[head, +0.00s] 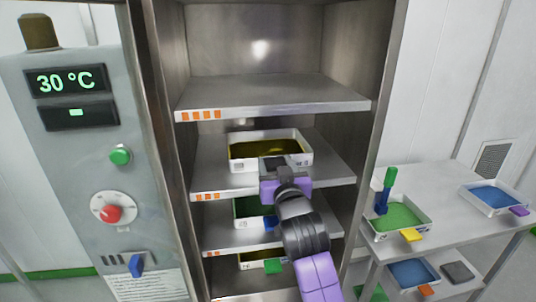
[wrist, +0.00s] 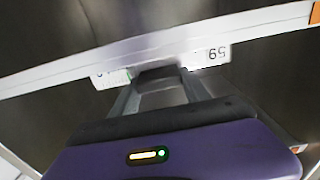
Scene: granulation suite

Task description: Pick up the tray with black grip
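The tray with black grip (head: 236,153) is white-rimmed with dark yellow contents. It sits on a middle cabinet shelf in the head view. Its black grip (wrist: 158,73) shows in the wrist view between my fingertips, below the tray's pale front edge. My gripper (head: 276,168), with a purple body, is at the front of this tray in the head view. In the wrist view my gripper (wrist: 160,84) has its two fingers apart, one on each side of the grip. Any contact is too small to tell.
Trays with blue grip (head: 242,221) and green grip (head: 247,262) sit on the shelves below, partly hidden by my arm. The shelf above (head: 270,95) is empty. A side table (head: 450,231) at the right holds a green-filled tray (head: 428,220) and a blue-filled tray (head: 464,196).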

